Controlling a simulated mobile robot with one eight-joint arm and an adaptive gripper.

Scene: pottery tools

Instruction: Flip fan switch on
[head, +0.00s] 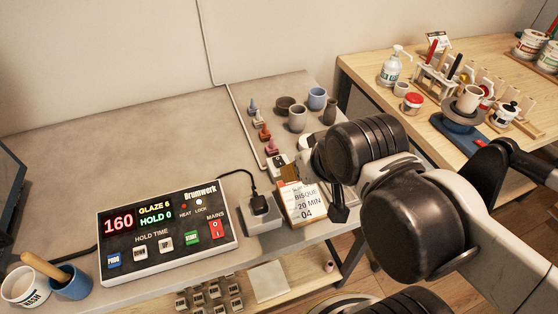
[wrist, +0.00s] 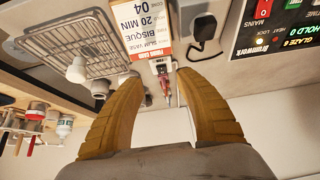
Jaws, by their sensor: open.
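A small pale box (head: 278,161) stands at the end of the thin wall conduit, beside the card holder; it looks like the fan switch, but its lettering and lever position are too small to read. In the wrist view a small pale box (wrist: 161,66) shows just beyond the card, between my fingers in the picture. My gripper (wrist: 163,86) is open and empty, its two yellow ribbed fingers spread apart. In the head view my arm hides most of the gripper, which hangs near the card holder; contact with the box cannot be seen.
A Drumwerk controller (head: 165,237) with a red mains switch sits at left. A grey socket box (head: 263,214) with a black plug and a Bisque card (head: 304,203) stand near the front edge. Small cones (head: 264,133) and pots (head: 297,118) stand behind. A wooden table (head: 385,57) is at right.

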